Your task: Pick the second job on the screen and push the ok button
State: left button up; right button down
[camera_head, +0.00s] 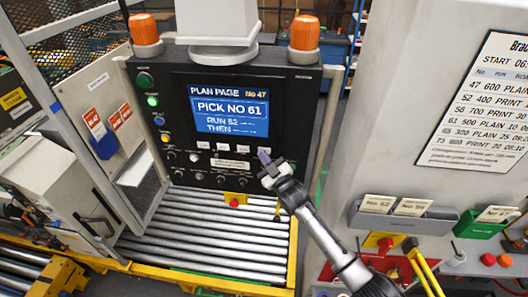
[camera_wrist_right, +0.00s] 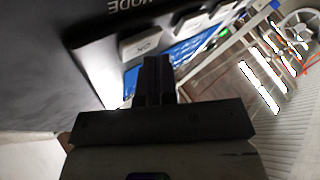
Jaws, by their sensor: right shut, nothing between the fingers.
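The lit blue screen (camera_head: 229,108) on the black panel reads "PLAN PAGE No 47", "PICK NO 61", "RUN 52" and "THEN" with dashes. A row of white keys (camera_head: 203,145) runs below it. My right gripper (camera_head: 266,162) is shut and empty, just below the right end of that row. In the right wrist view, its fingertips (camera_wrist_right: 157,62) are close to a white key marked OK (camera_wrist_right: 145,42), overlapping its lower right edge. I cannot tell if they touch. A label "MODE" shows near it. My left gripper is not in view.
Orange beacons (camera_head: 305,32) flank the panel top. A roller conveyor (camera_head: 205,237) lies below. At right, a job sheet (camera_head: 484,100) lists several jobs, above a grey card holder (camera_head: 385,217) and a green one (camera_head: 478,224). A yellow-backed red button (camera_head: 235,202) is under the panel.

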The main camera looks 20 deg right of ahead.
jog(key=shift+w+d+b, duration=0.15)
jog(key=shift+w+b, duration=0.15)
jog(key=shift+b, duration=0.05)
dwell(0.3)
dwell(0.4)
jog(key=shift+s+a+p, duration=0.35)
jog(key=shift+s+p, duration=0.3)
jog(key=shift+p, duration=0.05)
jog(key=s+p, duration=0.1)
jog(key=s+a+p, duration=0.1)
jog(key=s, duration=0.1)
jog(key=s+a+p, duration=0.1)
jog(key=shift+s+a+p, duration=0.2)
jog(key=shift+a+p, duration=0.05)
jog(key=shift+p, duration=0.1)
